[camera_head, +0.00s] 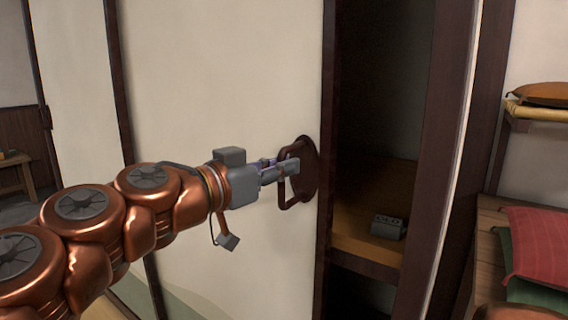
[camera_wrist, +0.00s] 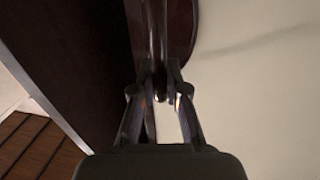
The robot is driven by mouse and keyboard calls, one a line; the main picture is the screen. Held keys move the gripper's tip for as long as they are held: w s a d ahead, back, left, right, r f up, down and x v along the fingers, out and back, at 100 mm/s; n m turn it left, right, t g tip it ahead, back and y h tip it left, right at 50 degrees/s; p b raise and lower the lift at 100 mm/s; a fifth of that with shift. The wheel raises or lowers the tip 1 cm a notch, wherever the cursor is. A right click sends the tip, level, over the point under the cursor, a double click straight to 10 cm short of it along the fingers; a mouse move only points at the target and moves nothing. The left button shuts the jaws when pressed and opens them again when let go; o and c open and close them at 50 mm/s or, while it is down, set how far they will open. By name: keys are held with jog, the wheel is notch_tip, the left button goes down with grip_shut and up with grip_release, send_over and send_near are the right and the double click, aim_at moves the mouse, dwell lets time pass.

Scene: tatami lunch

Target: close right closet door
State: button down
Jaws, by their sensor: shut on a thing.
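The closet door is a pale panel (camera_head: 225,90) with a dark wooden frame, and it also shows in the wrist view (camera_wrist: 265,90). A dark opening stands to the right of its edge in the head view. A dark red-brown handle (camera_head: 309,165) with a round plate sits near that edge. My gripper (camera_head: 291,168) is shut on the handle's bar, and in the wrist view the two fingers pinch the dark bar (camera_wrist: 159,40) between them. The fingertips partly hide the bar in the head view.
Inside the opening, a wooden shelf (camera_head: 365,240) bears a small grey box (camera_head: 388,227). A dark post (camera_head: 440,150) bounds the opening on the right. Beyond it, a wooden bench holds red (camera_head: 540,243) and green (camera_head: 505,262) cushions, and an orange cushion (camera_head: 545,94) lies on a higher shelf.

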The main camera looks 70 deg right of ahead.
jog(key=shift+s, duration=0.2)
jog(key=c, duration=1.2)
grip_release()
jog(key=shift+s, duration=0.1)
jog(key=shift+r, duration=0.15)
jog(key=shift+r, duration=4.9)
